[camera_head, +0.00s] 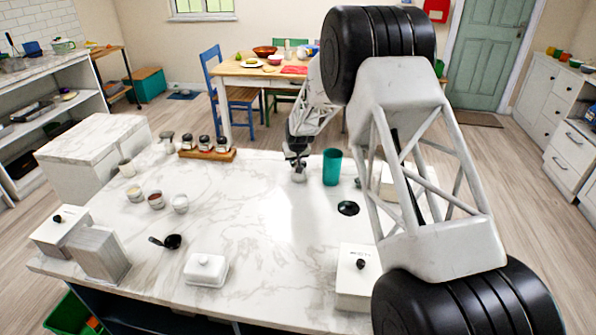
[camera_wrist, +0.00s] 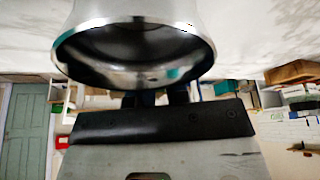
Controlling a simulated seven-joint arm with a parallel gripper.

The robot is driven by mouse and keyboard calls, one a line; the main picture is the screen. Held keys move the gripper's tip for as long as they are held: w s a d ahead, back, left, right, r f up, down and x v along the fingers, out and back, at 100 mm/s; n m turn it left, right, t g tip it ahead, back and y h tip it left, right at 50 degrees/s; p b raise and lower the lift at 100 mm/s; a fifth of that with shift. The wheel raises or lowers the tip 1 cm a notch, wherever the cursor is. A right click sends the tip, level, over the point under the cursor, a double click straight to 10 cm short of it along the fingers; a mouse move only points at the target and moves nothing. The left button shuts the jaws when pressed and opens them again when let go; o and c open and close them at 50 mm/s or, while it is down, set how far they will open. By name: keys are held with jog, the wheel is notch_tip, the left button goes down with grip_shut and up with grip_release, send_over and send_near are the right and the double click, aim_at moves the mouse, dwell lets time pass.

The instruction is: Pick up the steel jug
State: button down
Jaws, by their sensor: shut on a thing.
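The steel jug (camera_head: 299,174) is a small shiny metal vessel at the far side of the marble counter, left of the teal cup. My gripper (camera_head: 297,157) is above it in the head view and shut on it. In the wrist view the jug (camera_wrist: 140,52) fills the top middle, its shiny round rim towards the camera. The dark jaws of my gripper (camera_wrist: 155,98) sit right against the jug's rim there. The fingertips are mostly hidden. I cannot tell whether the jug's base touches the counter.
A teal cup (camera_head: 332,167) stands close right of the jug. A spice rack (camera_head: 207,154) is to the left. The counter's middle (camera_head: 265,215) is clear.

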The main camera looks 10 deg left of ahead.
jog(key=shift+r, duration=0.8)
notch_tip(320, 180, up, 2)
jog(key=s+d, duration=0.2)
jog(key=s, duration=0.5)
jog(key=s+d+r, duration=0.1)
jog(key=s+d, duration=0.2)
jog(key=s, duration=0.5)
jog(key=shift+d+r, duration=0.2)
jog(key=shift+d, duration=0.15)
jog(key=shift+w, duration=0.1)
